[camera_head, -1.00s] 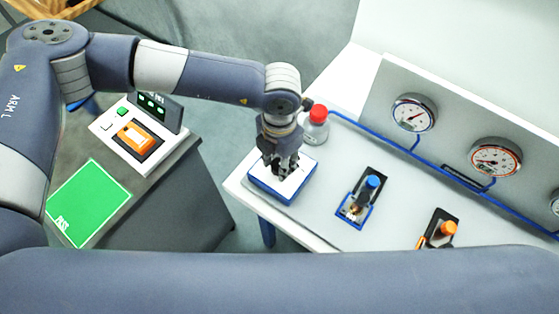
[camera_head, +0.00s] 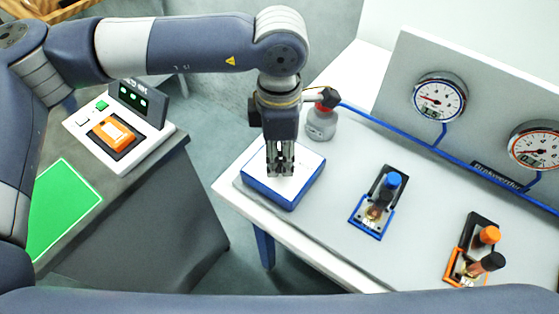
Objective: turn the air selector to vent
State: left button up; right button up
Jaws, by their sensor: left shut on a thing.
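The part under my left gripper (camera_head: 281,172) is a white-topped box with a blue rim (camera_head: 286,203), at the left end of the white bench. I take it to be the air selector. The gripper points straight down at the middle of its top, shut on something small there. The fingers hide most of what they grip, so I cannot read the selector's position or any vent mark. My right gripper is not in view.
A grey bottle-like part (camera_head: 321,124) stands close behind the gripper. A blue-handled valve (camera_head: 392,181) and an orange-handled valve (camera_head: 489,235) stand to the right. A panel carries gauges (camera_head: 439,97). A console with an orange switch (camera_head: 113,134) is at left.

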aim_at(279, 159)
pick_arm(q)
jog(key=shift+m+b, duration=0.3)
jog(key=shift+m, duration=0.1)
jog(key=o, duration=1)
jog(key=shift+o, duration=0.4)
notch_tip(279, 159, up, 12)
